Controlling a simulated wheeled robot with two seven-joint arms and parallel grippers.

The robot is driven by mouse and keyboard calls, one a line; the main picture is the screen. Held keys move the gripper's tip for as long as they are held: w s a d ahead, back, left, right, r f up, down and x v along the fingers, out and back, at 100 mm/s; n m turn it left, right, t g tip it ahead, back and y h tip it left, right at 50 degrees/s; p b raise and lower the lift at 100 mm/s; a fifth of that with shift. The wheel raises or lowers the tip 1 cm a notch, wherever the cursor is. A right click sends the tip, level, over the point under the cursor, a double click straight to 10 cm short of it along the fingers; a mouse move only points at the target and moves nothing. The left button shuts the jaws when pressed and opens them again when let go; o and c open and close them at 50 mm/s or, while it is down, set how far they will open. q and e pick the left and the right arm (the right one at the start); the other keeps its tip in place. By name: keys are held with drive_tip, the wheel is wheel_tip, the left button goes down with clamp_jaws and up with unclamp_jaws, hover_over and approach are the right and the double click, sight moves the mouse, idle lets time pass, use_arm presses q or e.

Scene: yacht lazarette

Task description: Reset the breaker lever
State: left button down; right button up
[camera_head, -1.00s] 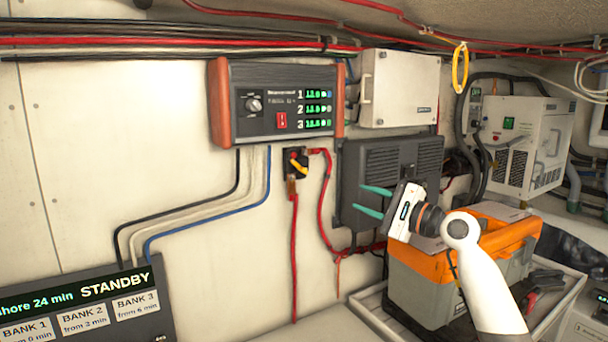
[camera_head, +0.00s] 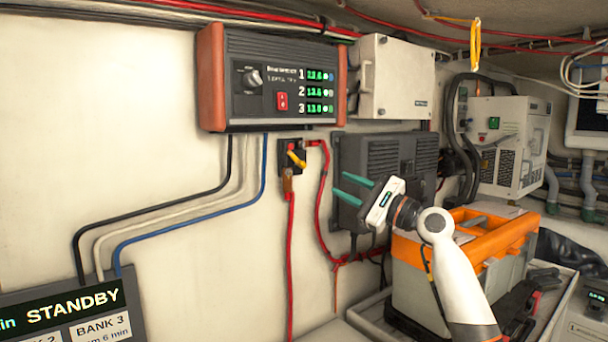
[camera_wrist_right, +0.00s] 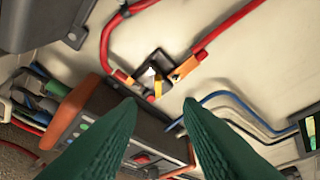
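The breaker (camera_head: 285,165) is a small black block on the white wall, below the charger panel, with red cables on its terminals. Its yellow lever (camera_head: 297,158) slants down to the right. My right gripper (camera_head: 340,184) is open and empty, to the right of the breaker and slightly lower in the head view. In the right wrist view the breaker (camera_wrist_right: 165,62) lies beyond the gap between the green fingertips (camera_wrist_right: 159,104), apart from them. The yellow lever (camera_wrist_right: 157,90) shows there, partly unclear against the terminals. My left gripper is not in view.
The charger panel (camera_head: 240,75) juts out above the breaker. A dark finned box (camera_head: 350,155) is on the wall behind my right gripper. An orange-topped toolbox (camera_head: 490,240) stands under my right arm. A STANDBY display (camera_head: 50,310) is at lower left.

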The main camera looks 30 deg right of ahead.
sight(304, 165)
drive_tip(key=p+x, duration=0.1)
drive_tip(key=x, duration=0.2)
drive_tip(key=p+x, duration=0.2)
drive_tip(key=x, duration=0.2)
drive_tip(key=p+x, duration=0.1)
drive_tip(key=x, duration=0.2)
drive_tip(key=shift+w+a+r, duration=0.1)
drive_tip(key=shift+w+r, duration=0.15)
drive_tip(key=shift+r, duration=0.1)
clamp_jaws()
